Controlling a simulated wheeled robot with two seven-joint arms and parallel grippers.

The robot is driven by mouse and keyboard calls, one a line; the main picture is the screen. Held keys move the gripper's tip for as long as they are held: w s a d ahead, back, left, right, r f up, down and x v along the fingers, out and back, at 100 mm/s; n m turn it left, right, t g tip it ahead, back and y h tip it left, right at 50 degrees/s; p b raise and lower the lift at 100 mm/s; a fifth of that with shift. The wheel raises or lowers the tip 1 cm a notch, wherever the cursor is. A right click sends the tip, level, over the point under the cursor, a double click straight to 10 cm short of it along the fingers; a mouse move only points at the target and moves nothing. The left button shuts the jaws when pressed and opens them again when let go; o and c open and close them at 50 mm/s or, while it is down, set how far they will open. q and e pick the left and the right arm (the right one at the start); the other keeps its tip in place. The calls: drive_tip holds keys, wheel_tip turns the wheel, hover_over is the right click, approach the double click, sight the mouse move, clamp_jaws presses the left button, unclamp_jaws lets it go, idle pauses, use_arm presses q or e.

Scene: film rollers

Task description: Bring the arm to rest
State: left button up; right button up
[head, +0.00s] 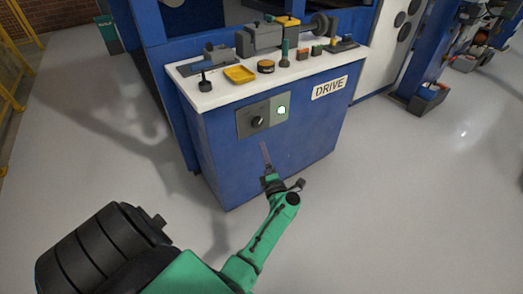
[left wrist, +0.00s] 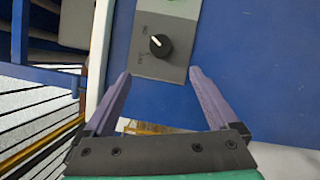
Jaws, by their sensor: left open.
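My left arm is green and reaches in from the bottom of the head view. Its gripper (head: 266,158) is in front of the blue cabinet (head: 215,150), below the control panel. In the left wrist view the two purple fingers of the left gripper (left wrist: 158,82) are spread apart with nothing between them. The grey panel (left wrist: 180,12) with a black rotary knob (left wrist: 160,45) lies beyond the fingertips, and the knob's white mark shows. My right gripper is not in view.
A DRIVE label (head: 329,88) is on the cabinet front. Grey floor (head: 420,200) is clear at right. A yellow railing (head: 12,95) stands at far left.

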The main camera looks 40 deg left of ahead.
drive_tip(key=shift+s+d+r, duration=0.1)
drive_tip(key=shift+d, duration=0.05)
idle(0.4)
